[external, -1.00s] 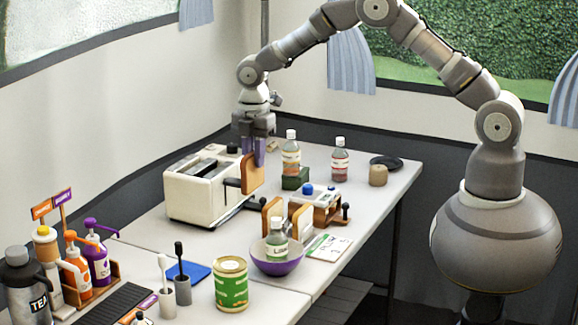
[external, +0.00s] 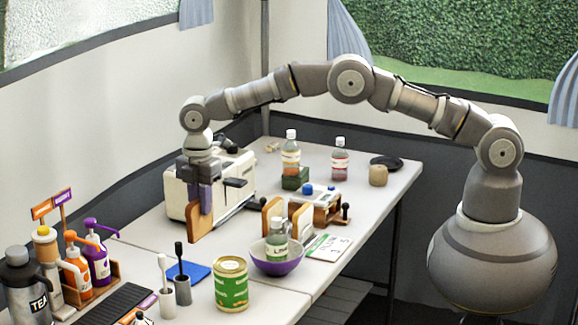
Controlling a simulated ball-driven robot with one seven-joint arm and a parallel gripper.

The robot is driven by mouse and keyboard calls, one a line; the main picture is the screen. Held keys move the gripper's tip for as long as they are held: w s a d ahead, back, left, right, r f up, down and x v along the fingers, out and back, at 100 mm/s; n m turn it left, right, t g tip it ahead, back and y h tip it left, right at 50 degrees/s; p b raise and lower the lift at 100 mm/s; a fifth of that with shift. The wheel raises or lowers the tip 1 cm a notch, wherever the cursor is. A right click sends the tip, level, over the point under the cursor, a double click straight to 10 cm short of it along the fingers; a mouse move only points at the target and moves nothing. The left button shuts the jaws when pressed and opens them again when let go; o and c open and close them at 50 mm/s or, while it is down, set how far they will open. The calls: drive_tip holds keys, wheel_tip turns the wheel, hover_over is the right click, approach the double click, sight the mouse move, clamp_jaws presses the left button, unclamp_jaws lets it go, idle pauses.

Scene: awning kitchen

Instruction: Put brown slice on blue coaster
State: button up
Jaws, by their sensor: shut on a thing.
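My gripper (external: 205,205) points down in front of the white toaster and is shut on a brown slice (external: 201,229). The slice hangs upright from the purple fingers, above the table. The blue coaster (external: 188,270) lies flat on the table, lower and a little left of the slice in the picture. It is partly hidden by two small cups with brushes. Other brown slices stand upright in a rack (external: 288,219) right of the toaster.
The white toaster (external: 227,182) stands behind my gripper. A grey cup (external: 183,291), a green can (external: 231,284) and a purple bowl (external: 277,258) with a bottle stand in front. Pump bottles (external: 95,260) and a tea flask (external: 26,285) are at left.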

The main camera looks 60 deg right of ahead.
sight(203, 235)
wheel_tip(203, 235, down, 9)
drive_tip(key=b, duration=0.3)
drive_tip(key=shift+f, duration=0.1)
drive_tip(key=o, duration=0.8)
wheel_tip(203, 235, up, 12)
drive_tip(key=p, duration=0.4)
